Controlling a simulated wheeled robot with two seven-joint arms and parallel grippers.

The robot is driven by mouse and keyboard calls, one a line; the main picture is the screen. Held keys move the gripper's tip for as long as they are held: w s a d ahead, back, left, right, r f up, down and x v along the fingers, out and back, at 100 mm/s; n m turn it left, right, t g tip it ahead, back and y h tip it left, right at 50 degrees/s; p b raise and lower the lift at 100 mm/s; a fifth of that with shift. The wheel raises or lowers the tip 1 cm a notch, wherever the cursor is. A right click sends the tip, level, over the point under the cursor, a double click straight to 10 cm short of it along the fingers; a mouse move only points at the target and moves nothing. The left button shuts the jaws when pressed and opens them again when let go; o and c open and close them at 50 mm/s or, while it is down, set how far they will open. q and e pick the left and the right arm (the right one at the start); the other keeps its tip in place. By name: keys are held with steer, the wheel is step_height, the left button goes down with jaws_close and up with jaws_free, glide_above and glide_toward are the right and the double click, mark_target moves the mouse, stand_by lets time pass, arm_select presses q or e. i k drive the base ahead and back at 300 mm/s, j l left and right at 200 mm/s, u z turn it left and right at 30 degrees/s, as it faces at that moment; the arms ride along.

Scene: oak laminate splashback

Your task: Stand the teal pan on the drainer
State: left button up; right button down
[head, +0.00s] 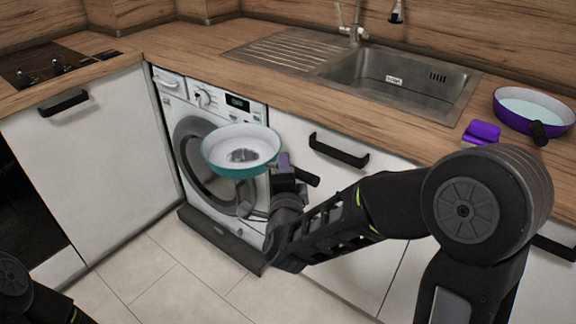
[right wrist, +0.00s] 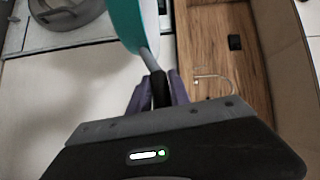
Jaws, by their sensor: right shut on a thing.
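The teal pan (head: 240,152) has a white inside and is held in the air in front of the washing machine, below counter height. My right gripper (head: 284,166) is shut on its handle. In the right wrist view the teal pan (right wrist: 128,22) shows at the top, and its handle runs down between the purple fingers of the right gripper (right wrist: 160,92). The drainer (head: 285,50) is the ridged steel board left of the sink basin, and it is bare. My left gripper is out of view; only part of the left arm shows at the lower left.
A purple pan (head: 532,110) stands on the counter at the right, with a purple object (head: 481,132) beside it. The sink basin (head: 400,75) and tap (head: 352,22) are right of the drainer. A hob (head: 50,65) is at far left. The counter's front edge lies between pan and drainer.

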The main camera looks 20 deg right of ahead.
mark_target(293, 60)
steer(key=i+j, duration=0.1)
steer(key=j, duration=0.3)
steer(key=i+j, duration=0.1)
steer(key=j, duration=0.3)
steer(key=i+j, duration=0.1)
steer(key=j, duration=0.3)
steer(key=i+j, duration=0.1)
steer(key=j, duration=0.3)
steer(key=i+j, duration=0.15)
steer(key=j, duration=0.25)
steer(key=i+j, duration=0.1)
steer(key=j, duration=0.3)
steer(key=z, duration=1.6)
